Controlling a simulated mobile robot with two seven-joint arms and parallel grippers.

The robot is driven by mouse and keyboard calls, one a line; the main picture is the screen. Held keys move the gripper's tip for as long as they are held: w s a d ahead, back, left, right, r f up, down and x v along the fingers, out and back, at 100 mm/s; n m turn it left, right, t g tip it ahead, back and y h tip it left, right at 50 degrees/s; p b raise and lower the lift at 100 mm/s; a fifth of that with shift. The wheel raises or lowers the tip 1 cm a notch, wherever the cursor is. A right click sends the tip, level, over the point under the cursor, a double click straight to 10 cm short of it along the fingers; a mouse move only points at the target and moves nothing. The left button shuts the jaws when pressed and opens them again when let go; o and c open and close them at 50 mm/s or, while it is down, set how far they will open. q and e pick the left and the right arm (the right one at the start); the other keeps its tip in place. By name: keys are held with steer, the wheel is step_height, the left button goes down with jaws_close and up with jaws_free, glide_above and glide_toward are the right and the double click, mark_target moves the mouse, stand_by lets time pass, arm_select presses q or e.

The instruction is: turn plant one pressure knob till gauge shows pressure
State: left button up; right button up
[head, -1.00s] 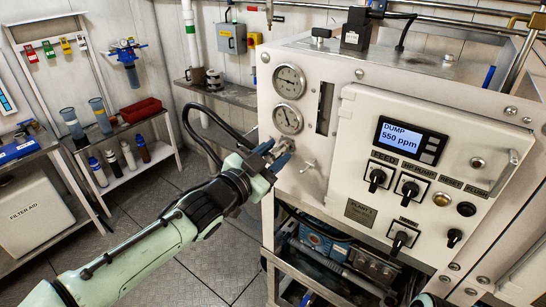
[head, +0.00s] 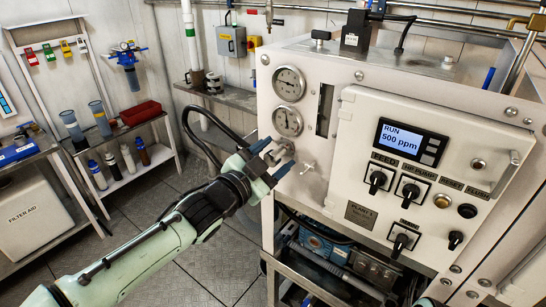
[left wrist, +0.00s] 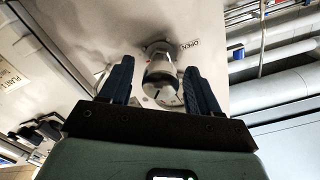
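The plant one panel (head: 310,195) carries a silver pressure knob (left wrist: 161,75), seen in the left wrist view with an "OPEN" label beside it. My left gripper (head: 275,159) is at the knob, its dark fingers on either side. In the left wrist view the gripper (left wrist: 158,85) is open, with gaps between the fingers and the knob. Above it are an upper gauge (head: 289,82) and a lower gauge (head: 287,120); their readings are too small to tell. The display (head: 404,140) reads RUN, 500 ppm. My right gripper is not in view.
Black switches (head: 376,180) sit under the display. A dark hose (head: 190,125) curves left of the panel. Shelves with bottles (head: 128,158) stand at the left, with clear floor between.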

arm_select(q)
steer(key=p+v, duration=0.1)
steer(key=v, duration=1.2)
steer(key=shift+s+p, duration=0.2)
steer(key=shift+p, duration=0.1)
steer(key=shift+a, duration=0.15)
